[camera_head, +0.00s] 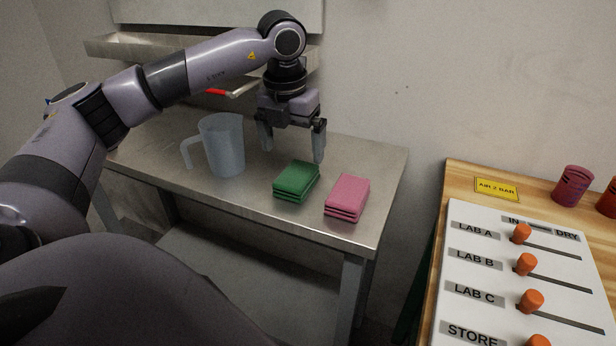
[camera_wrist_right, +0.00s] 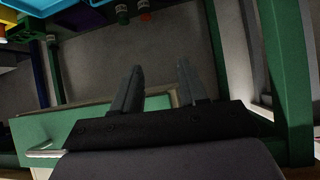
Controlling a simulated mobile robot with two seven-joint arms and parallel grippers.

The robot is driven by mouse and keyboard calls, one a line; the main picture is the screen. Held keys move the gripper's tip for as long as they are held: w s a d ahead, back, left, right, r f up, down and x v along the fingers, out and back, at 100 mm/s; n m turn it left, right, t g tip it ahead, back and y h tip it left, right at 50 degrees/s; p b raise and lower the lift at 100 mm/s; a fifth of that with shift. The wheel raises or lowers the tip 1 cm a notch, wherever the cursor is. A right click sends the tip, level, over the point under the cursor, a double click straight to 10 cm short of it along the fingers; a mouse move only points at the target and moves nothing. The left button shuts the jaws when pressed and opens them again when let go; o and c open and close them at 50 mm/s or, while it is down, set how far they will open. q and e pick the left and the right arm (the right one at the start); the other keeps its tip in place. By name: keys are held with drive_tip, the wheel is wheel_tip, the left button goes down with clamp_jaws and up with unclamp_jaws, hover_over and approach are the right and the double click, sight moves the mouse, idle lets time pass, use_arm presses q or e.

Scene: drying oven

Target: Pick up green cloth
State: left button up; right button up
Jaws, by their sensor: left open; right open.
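The green cloth (camera_head: 296,181) lies folded in a small stack on the metal table (camera_head: 140,150), near its front edge. A folded pink cloth (camera_head: 347,197) lies just right of it. My left gripper (camera_head: 292,148) is open and empty, above and slightly behind the green cloth, with its fingers pointing down. It appears apart from the cloth. My right gripper (camera_wrist_right: 157,88) shows in the right wrist view, open with nothing between its fingers. The cloth is not in that view.
A translucent jug (camera_head: 223,145) stands left of the green cloth. A wooden board with a white slider panel (camera_head: 480,235) and orange knobs is at the right. A wall shelf is behind my left arm. Green frame posts (camera_wrist_right: 287,80) stand beside my right gripper.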

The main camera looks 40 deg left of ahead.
sight(297, 173)
use_arm(q)
drive_tip(key=f, duration=0.4)
drive_tip(key=w+f, duration=0.1)
drive_tip(key=f, duration=0.1)
drive_tip(key=shift+a+f, duration=0.1)
drive_tip(key=shift+f, duration=0.15)
drive_tip(key=c, duration=1.1)
